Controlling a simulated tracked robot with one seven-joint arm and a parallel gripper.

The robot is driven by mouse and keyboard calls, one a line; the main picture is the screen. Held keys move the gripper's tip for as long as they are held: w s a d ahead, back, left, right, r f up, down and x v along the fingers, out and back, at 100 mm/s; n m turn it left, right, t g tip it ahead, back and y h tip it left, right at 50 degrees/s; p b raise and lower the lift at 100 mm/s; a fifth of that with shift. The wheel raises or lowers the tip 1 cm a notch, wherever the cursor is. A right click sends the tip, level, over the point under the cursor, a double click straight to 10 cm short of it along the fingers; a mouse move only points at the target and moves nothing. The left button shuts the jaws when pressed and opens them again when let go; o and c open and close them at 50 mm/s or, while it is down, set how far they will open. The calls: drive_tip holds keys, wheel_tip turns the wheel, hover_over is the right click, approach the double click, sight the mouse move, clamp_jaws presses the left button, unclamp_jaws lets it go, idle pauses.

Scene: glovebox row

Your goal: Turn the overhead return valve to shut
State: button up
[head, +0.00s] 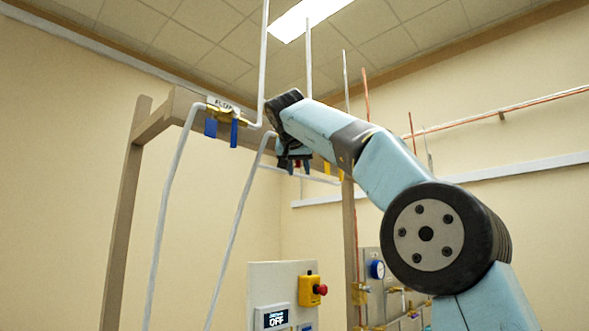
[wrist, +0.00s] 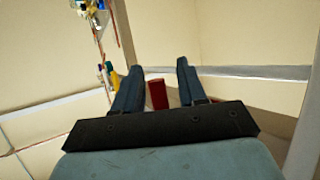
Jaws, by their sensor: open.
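My gripper (head: 294,164) is up at the overhead wooden beam, partly hidden behind my arm in the head view. In the wrist view its two dark blue fingers (wrist: 158,80) stand apart. A red lever (wrist: 157,94) shows between them, nearer the left finger, and the gripper is not closed on it. Its lower end is hidden by the gripper body. Yellow levers (head: 334,171) hang just right of the gripper; a yellow one shows beside the left finger in the wrist view (wrist: 114,80). I cannot read which valve is the return.
Two blue levers (head: 222,130) hang from brass valves under a partly legible label (head: 222,103) at left. Thin grey pipes run up and down near the beam (head: 160,118). A panel (head: 285,280) with a red button and an OFF display stands below.

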drive_tip(key=shift+s, duration=0.1)
drive_tip(key=v, duration=1.3)
drive_tip(key=shift+s+r, duration=0.15)
drive_tip(key=shift+s, duration=0.05)
drive_tip(key=shift+a, duration=0.1)
